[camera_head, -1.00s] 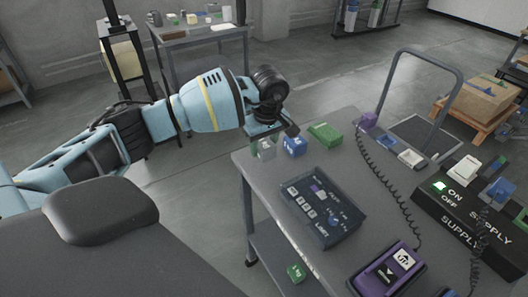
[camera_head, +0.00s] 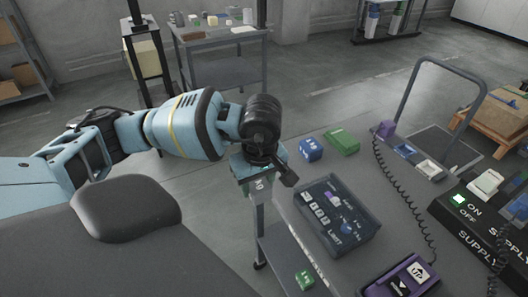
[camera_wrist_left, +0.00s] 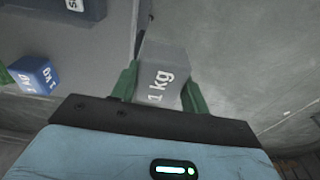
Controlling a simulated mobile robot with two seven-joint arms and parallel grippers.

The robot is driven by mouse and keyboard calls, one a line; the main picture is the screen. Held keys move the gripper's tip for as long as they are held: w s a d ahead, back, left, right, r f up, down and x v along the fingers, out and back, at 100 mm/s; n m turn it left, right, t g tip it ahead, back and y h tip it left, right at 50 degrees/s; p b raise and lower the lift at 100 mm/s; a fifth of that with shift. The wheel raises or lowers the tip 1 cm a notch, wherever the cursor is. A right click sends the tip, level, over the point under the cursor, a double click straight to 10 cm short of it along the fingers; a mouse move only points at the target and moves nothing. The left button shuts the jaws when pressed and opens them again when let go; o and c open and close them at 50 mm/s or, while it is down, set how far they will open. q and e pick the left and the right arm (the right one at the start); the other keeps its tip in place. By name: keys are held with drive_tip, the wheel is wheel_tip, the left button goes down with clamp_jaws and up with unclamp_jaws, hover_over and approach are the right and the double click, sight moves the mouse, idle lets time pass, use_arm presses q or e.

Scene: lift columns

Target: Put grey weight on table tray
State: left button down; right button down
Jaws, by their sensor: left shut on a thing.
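The grey weight (camera_wrist_left: 162,72), marked "1 kg", is between the green fingers of my left gripper (camera_wrist_left: 163,88) in the left wrist view. In the head view my left gripper (camera_head: 257,186) points down beside the left edge of the grey table (camera_head: 280,192). The fingers are shut on the weight, and only a small part of the weight (camera_head: 259,184) shows there. I cannot tell for certain which surface is the table tray. My right gripper is not in view.
A blue weight (camera_head: 310,150) and a green weight (camera_head: 342,142) stand on the table, behind a dark control box (camera_head: 335,216). A purple device (camera_head: 402,278) with a coiled cord is at the front. Another green weight (camera_head: 304,281) sits on the lower shelf. A cluttered table (camera_head: 222,35) stands behind.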

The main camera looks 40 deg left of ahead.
use_arm(q)
drive_tip(key=shift+s+d+r, duration=0.15)
drive_tip(key=shift+s+d, duration=0.05)
drive_tip(key=shift+s, duration=0.45)
drive_tip(key=shift+d, duration=0.1)
drive_tip(key=shift+s+d+r+m, duration=0.1)
drive_tip(key=shift+s+d+m, duration=0.1)
drive_tip(key=shift+d+m, duration=0.55)
drive_tip(key=s+d+r+m+h, duration=0.1)
drive_tip(key=s+d+m, duration=0.2)
drive_tip(key=d+m, duration=0.4)
drive_tip(key=m, duration=0.5)
drive_tip(key=shift+s+r+t, duration=0.2)
drive_tip(key=shift+s+t, duration=0.05)
drive_tip(key=shift+t, duration=0.15)
